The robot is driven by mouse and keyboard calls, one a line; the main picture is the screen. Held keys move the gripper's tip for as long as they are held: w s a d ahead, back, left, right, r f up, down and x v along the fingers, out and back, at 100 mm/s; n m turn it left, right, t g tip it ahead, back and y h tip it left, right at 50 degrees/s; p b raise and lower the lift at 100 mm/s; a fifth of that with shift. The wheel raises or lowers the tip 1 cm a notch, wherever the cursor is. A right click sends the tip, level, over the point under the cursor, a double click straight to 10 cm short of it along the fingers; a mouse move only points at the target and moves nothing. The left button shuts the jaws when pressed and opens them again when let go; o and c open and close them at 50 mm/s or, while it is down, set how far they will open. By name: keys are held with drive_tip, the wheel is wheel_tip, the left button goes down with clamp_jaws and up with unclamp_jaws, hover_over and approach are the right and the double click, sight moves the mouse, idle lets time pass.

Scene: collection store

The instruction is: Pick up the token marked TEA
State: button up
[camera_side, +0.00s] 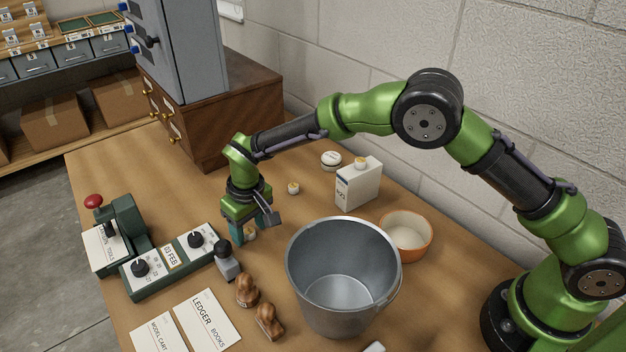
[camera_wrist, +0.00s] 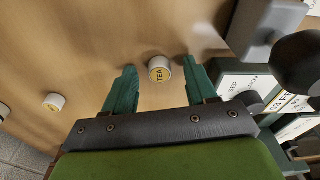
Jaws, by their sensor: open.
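The token marked TEA (camera_wrist: 159,69), a small white disc with a yellow top and dark letters, lies on the wooden table. In the wrist view it sits between the tips of my gripper's two green fingers, with a gap on each side. My gripper (camera_side: 243,234) is open and points down at the table. In the side view a small token (camera_side: 251,233) shows partly at the fingertips, its marking unreadable there.
Another token (camera_side: 293,188) lies behind my gripper; one more sits on a white box (camera_side: 358,186). A grey stamp (camera_side: 226,262) and date block (camera_side: 171,262) stand close by. A metal bucket (camera_side: 343,318), orange bowl (camera_side: 428,247) and wooden stamps (camera_side: 247,291) are to the right and front.

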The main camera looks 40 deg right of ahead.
drive_tip(key=shift+c, duration=0.5)
clamp_jaws()
